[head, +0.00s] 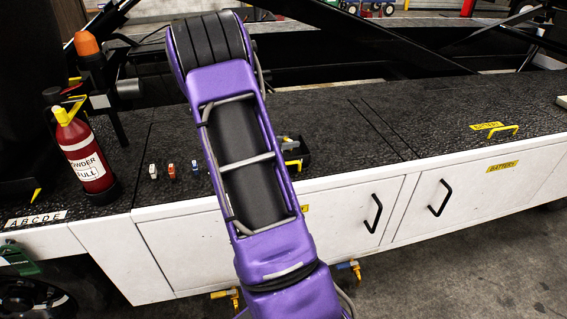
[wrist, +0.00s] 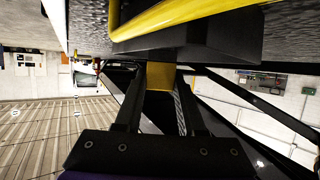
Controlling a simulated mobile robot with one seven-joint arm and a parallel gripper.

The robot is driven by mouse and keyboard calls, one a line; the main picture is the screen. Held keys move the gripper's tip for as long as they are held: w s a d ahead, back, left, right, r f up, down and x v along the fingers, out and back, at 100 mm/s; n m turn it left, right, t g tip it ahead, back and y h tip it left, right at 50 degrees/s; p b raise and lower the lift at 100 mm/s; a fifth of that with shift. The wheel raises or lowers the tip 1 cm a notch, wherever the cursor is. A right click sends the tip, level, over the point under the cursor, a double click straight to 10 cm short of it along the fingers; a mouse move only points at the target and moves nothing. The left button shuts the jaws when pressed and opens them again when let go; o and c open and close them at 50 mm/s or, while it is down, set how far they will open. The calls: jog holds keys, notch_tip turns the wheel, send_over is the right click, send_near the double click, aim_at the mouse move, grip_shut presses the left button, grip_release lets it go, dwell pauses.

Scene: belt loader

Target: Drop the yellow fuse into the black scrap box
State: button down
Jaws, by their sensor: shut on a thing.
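In the wrist view my gripper (wrist: 161,80) is shut on the yellow fuse (wrist: 160,75), which shows as a yellow block between the fingertips. A black box (wrist: 225,42) with a yellow handle (wrist: 175,16) is just beyond the fingertips. Whether the fuse touches the box, I cannot tell. In the head view the black scrap box (head: 305,155) stands on the dark deck, partly behind my purple arm.
A red extinguisher (head: 86,155) stands at the left. The deck right of the box is clear up to a yellow battery handle (head: 503,131).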

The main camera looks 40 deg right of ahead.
jog(key=shift+f, duration=0.25)
jog(key=shift+c, duration=2.1)
grip_release()
jog(key=p+v, duration=0.2)
jog(key=v, duration=1.5)
jog(key=shift+a+p, duration=0.2)
jog(key=shift+p, duration=0.2)
